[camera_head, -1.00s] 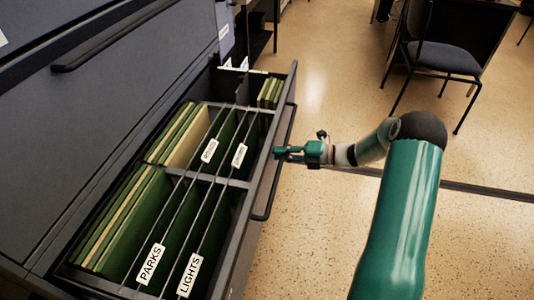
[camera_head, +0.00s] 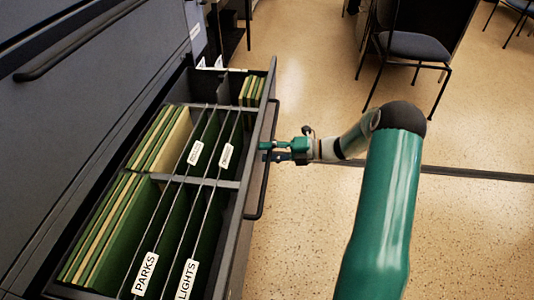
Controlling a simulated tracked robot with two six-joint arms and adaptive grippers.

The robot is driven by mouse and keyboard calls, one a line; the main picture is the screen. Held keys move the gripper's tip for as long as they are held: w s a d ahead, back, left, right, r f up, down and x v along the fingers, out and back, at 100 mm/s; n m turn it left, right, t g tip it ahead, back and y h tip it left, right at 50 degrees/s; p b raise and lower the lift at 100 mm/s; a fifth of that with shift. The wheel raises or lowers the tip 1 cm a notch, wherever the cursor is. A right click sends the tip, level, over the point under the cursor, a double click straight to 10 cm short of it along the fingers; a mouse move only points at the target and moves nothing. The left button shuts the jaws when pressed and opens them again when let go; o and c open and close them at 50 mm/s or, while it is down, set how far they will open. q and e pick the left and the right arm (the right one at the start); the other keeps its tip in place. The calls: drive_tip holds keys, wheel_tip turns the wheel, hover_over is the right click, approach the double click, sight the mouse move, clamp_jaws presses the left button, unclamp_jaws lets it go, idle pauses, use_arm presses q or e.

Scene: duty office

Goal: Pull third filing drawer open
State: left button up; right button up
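The filing drawer (camera_head: 233,200) stands pulled out from the dark cabinet (camera_head: 85,120), with green and cream folders inside. Labels on its rails read "PARKS" and "LIGHTS"; two smaller labels are hard to read. Its dark bar handle (camera_head: 263,185) runs along the outside of the drawer front. My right gripper (camera_head: 268,151) is at the handle's middle, its two fingers apart, one above the other. The fingertips reach the handle bar or lie right beside it; I cannot tell if they touch. My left gripper is not in view.
Another handle (camera_head: 80,42) sits on the closed drawer front above. A chair (camera_head: 415,48) with a dark seat stands at the upper right by a dark desk. The speckled floor (camera_head: 310,225) right of the drawer is clear.

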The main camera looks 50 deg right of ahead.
drive_tip(key=shift+r, duration=0.1)
drive_tip(key=shift+s+d, duration=0.3)
drive_tip(key=shift+d, duration=0.05)
drive_tip(key=v, duration=1.1)
